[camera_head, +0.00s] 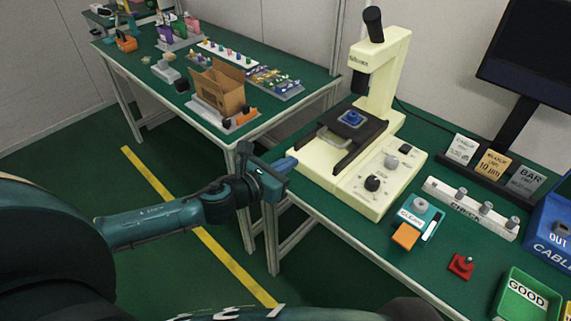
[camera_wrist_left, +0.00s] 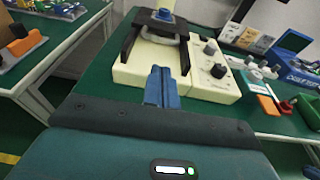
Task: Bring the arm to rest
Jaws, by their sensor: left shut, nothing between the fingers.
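My left arm comes in from the left in the head view. Its gripper (camera_head: 283,164) is at the near left edge of the green bench, in front of the cream microscope-like instrument (camera_head: 384,85). In the left wrist view the blue fingers of the gripper (camera_wrist_left: 159,88) are together and empty, pointing at the instrument base (camera_wrist_left: 200,82). A blue round part (camera_head: 352,118) sits on the instrument's dark stage, apart from the gripper; it also shows in the left wrist view (camera_wrist_left: 163,15). My right gripper is in neither view.
A cleaning box (camera_head: 419,214), an orange block (camera_head: 405,236), a red item (camera_head: 461,265), a green GOOD bin (camera_head: 525,300) and a CHECK rack (camera_head: 470,208) stand on the bench at right. A second table with a cardboard box (camera_head: 218,88) stands behind. Open floor lies at left.

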